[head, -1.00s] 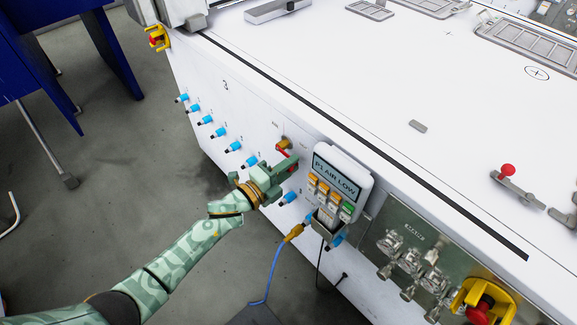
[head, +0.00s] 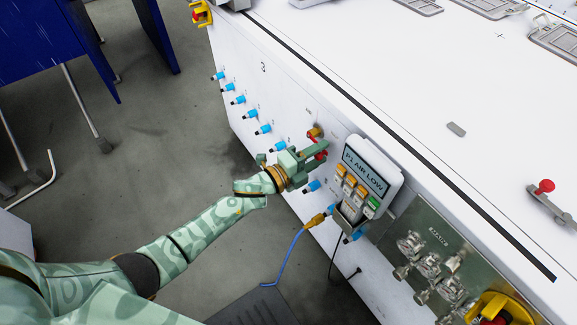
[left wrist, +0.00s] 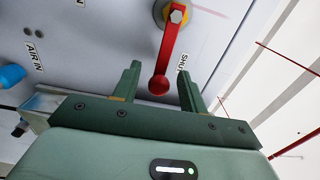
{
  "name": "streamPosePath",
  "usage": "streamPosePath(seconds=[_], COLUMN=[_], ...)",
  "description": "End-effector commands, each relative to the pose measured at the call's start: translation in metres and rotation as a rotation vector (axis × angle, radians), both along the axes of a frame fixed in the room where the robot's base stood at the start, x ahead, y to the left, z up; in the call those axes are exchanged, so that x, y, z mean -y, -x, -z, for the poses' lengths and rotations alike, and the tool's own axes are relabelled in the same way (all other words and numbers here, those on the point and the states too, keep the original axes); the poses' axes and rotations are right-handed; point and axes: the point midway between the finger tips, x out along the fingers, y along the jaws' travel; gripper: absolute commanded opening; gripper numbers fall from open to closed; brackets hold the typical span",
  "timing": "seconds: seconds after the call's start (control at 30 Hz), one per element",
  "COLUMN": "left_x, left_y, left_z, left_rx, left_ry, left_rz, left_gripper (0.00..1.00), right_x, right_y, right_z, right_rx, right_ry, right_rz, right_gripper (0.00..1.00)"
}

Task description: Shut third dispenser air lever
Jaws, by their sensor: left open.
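A red lever (left wrist: 165,60) on a brass-coloured valve (left wrist: 177,14) is mounted on the white machine's front panel. In the left wrist view its knobbed end lies between my left gripper's two fingers (left wrist: 156,88), with gaps on both sides. A "SHUT" label (left wrist: 184,62) is printed beside the lever. In the head view my left gripper (head: 322,155) is open at the valve (head: 315,132), and it partly hides the red lever (head: 319,147). Whether the fingers touch the lever cannot be told. My right gripper is not in view.
A row of blue fittings (head: 250,114) runs along the panel. A pendant reading "P1 AIR LOW" (head: 366,171) hangs close right of the gripper. A blue hose (head: 287,258) drops to the floor. A yellow-and-red emergency stop (head: 497,310) sits lower right.

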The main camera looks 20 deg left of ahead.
Motion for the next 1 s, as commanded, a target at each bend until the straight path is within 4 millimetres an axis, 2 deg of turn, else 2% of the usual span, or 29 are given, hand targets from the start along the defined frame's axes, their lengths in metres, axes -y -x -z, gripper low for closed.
streamPosePath(seconds=[0.17,0.4,0.6,0.8,1.0], left_x=[-0.015,-0.055,-0.084,-0.099,-0.101], left_y=[0.019,0.070,0.107,0.125,0.127], left_z=[-0.002,-0.003,-0.001,0.000,0.000], left_rx=[0.000,-0.002,-0.002,0.000,0.000], left_ry=[-0.003,-0.001,-0.001,0.000,0.001], left_rz=[-0.001,-0.001,-0.002,-0.002,-0.002], left_gripper=[0.43,0.43,0.43,0.43,0.43], right_x=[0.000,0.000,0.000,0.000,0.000], right_y=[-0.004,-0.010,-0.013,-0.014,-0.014], right_z=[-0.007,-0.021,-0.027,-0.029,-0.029], right_rx=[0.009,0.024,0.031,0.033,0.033], right_ry=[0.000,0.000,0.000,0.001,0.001], right_rz=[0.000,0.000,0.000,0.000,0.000], right_gripper=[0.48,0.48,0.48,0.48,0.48])
